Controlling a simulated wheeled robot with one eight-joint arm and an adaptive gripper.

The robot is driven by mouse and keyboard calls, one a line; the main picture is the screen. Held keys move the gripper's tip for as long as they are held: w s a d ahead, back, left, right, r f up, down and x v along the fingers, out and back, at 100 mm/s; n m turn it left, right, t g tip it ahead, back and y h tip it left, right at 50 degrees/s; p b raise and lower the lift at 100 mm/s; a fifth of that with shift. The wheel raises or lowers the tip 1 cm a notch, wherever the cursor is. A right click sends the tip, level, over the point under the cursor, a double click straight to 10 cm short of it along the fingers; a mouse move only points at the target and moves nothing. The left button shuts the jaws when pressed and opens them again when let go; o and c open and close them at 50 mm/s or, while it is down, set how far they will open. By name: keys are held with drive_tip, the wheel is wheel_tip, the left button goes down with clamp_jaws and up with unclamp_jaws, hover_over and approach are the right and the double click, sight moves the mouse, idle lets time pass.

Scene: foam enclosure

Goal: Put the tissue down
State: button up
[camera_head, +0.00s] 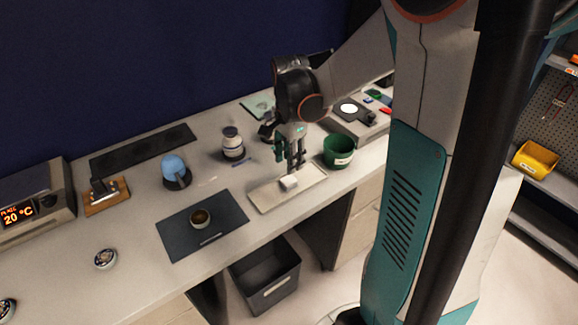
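The tissue (289,183) is a small white wad or block at the middle of a shallow beige tray (312,176). My gripper (292,168) points down over the tray, with its dark fingertips close together at the top of the tissue. It looks shut on the tissue, though the small view hides the exact contact. The tissue is very low over the tray, and I cannot tell whether it touches the tray's floor.
A green pot (338,151) stands close right of my gripper. A white jar with a dark lid (232,142) stands to the left. A dark mat (182,238) holds a small brown cup (200,218). A grey bin (266,275) is below the counter edge.

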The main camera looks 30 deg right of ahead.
wheel_tip(320, 180, up, 4)
drive_tip(key=shift+p, duration=0.4)
idle(0.3)
